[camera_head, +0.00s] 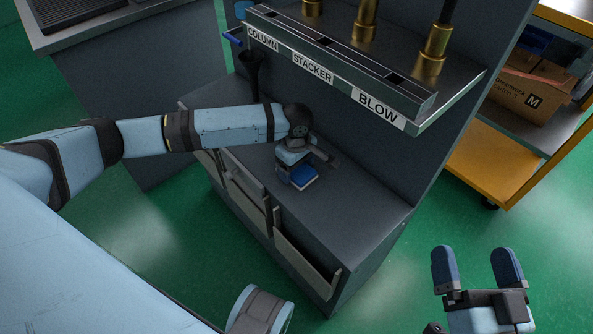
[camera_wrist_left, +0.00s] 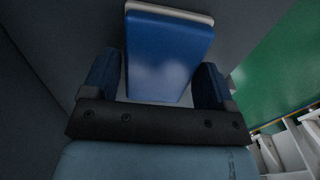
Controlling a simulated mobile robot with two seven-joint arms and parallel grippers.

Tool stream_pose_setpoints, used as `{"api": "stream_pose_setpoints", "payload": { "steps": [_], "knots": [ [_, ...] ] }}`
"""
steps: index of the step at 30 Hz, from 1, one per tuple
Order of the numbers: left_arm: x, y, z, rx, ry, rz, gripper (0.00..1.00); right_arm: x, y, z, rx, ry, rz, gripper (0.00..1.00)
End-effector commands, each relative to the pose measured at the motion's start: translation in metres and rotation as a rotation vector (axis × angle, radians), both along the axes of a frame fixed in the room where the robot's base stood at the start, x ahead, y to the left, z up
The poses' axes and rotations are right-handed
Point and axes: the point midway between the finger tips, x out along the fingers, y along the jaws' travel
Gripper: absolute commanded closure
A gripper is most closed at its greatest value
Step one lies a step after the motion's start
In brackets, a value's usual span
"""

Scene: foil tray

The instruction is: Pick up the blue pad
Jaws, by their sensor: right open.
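The blue pad (camera_head: 304,176) has a blue top over a pale layer and is at the dark worktop of the cabinet. My left gripper (camera_head: 297,165) reaches down over it from the left. In the left wrist view the pad (camera_wrist_left: 168,52) lies between the two fingers of my left gripper (camera_wrist_left: 160,78), slightly turned. One finger is on each side, very close to the pad's edges. I cannot tell whether they press on it. My right gripper (camera_head: 478,268) is open and empty over the green floor at lower right.
A shelf (camera_head: 340,60) labelled COLUMN, STACKER and BLOW overhangs the back of the worktop (camera_head: 365,215), with brass-ended tools above it. Open bins (camera_head: 300,265) line the cabinet front. A yellow cart (camera_head: 500,165) with a cardboard box (camera_head: 528,92) stands at right. The worktop's right end is clear.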

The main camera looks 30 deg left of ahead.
Motion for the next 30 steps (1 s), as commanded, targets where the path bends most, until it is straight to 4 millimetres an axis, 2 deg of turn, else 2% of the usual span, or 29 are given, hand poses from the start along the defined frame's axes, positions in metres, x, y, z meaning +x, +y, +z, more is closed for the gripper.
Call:
{"api": "stream_pose_setpoints", "payload": {
  "steps": [1,3,4,13,17,22,25,30],
  "knots": [
    [0.000,0.000,0.000,0.000,0.000,0.000,0.32,0.000,0.000,0.000,0.000,0.000,0.000,0.00],
    [0.000,0.000,0.000,0.000,0.000,0.000,0.48,0.000,0.000,0.000,0.000,0.000,0.000,0.00],
    [0.000,0.000,0.000,0.000,0.000,0.000,0.52,0.000,0.000,0.000,0.000,0.000,0.000,0.00],
    [0.000,0.000,0.005,-0.001,-0.001,-0.001,0.53,0.000,0.000,0.004,0.002,-0.004,-0.002,0.00],
    [0.000,-0.001,0.025,-0.001,-0.001,-0.001,0.53,-0.001,-0.001,0.017,0.018,-0.036,-0.013,0.00],
    [0.000,-0.001,0.061,-0.002,-0.001,-0.001,0.53,-0.003,-0.004,0.036,0.040,-0.086,-0.034,0.00],
    [0.000,-0.001,0.079,-0.002,0.000,0.000,0.53,0.000,-0.008,0.017,-0.013,-0.010,-0.049,0.00],
    [0.000,-0.001,0.097,-0.002,0.001,-0.001,0.53,0.001,-0.014,0.000,-0.062,0.058,-0.065,0.00]
  ]
}}
